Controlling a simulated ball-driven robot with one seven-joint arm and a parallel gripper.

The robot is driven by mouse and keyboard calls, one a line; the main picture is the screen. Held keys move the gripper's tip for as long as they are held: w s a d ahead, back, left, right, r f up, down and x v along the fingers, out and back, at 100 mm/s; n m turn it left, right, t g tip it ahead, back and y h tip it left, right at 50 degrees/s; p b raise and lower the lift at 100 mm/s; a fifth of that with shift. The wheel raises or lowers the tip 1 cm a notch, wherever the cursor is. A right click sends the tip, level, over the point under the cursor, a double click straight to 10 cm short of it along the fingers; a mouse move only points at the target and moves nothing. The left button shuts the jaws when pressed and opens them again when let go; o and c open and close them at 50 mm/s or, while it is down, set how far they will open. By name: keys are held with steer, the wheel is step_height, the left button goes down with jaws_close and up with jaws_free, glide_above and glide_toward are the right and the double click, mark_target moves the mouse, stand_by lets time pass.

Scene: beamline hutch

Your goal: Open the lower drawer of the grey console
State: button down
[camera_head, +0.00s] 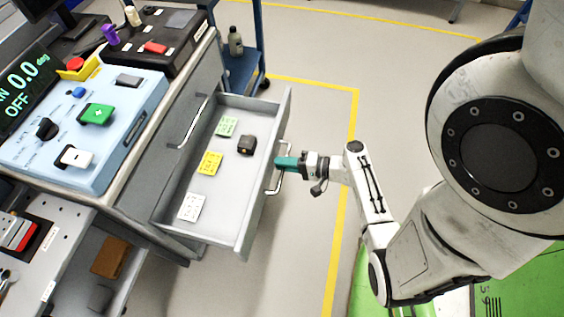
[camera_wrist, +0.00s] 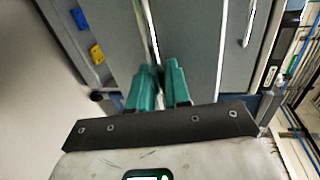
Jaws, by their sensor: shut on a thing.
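The grey console (camera_head: 198,88) stands at the left in the head view. Its lower drawer (camera_head: 262,205) is pulled well out, with its inside showing. The drawer's bar handle (camera_head: 271,189) is on its front panel. My gripper (camera_head: 280,162) has teal fingers and is shut on this handle from the right. In the wrist view the fingers (camera_wrist: 160,70) close around the handle bar (camera_wrist: 151,35), in front of the grey drawer front. The upper drawer above, with its own handle (camera_head: 190,122), is closed.
The drawer holds a green card (camera_head: 227,126), a yellow card (camera_head: 210,163), a white card (camera_head: 191,207) and a small dark block (camera_head: 246,145). A blue control panel (camera_head: 75,115) sits on the console. A blue cart (camera_head: 240,70) stands behind.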

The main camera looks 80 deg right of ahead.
steer(key=c, duration=1.3)
jaws_free()
steer(key=shift+c, duration=0.2)
steer(key=v, duration=1)
steer(key=shift+s, duration=0.4)
